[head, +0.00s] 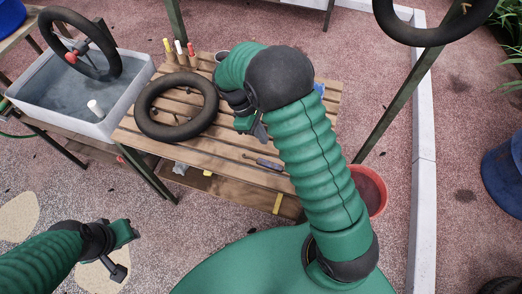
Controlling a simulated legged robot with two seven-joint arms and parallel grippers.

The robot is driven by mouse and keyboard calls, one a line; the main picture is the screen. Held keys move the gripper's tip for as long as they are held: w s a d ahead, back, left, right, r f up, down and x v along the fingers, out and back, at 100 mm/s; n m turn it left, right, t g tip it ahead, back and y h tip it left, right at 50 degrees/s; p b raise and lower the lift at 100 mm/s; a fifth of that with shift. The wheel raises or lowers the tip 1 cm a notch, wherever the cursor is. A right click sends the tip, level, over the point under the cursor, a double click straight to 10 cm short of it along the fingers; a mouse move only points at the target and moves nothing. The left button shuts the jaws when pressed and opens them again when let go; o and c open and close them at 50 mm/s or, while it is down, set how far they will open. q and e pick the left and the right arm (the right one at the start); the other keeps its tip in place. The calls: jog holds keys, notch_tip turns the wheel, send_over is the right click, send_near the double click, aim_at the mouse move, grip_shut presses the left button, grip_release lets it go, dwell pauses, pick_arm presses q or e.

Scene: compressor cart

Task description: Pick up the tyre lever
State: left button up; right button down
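A black inner tube (151,122) lies on the table. Several coloured upright bottles or handles (180,48) and a cup (222,56) stand at the back. A water basin (130,111) with another tube stands left. A red bucket (377,190) is right of the table.

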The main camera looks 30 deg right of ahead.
jog(key=w+d, duration=0.2)
jog(key=w, duration=0.1)
jog(key=w+d, duration=0.2)
jog(key=w+d+r, duration=0.1)
jog(key=w+d, duration=0.1)
jog(key=w, duration=0.1)
jog(key=shift+w+d, duration=0.1)
jog(key=shift+w, duration=0.2)
jog(key=shift+c, duration=2.2)
grip_release()
jog(key=shift+r, duration=0.1)
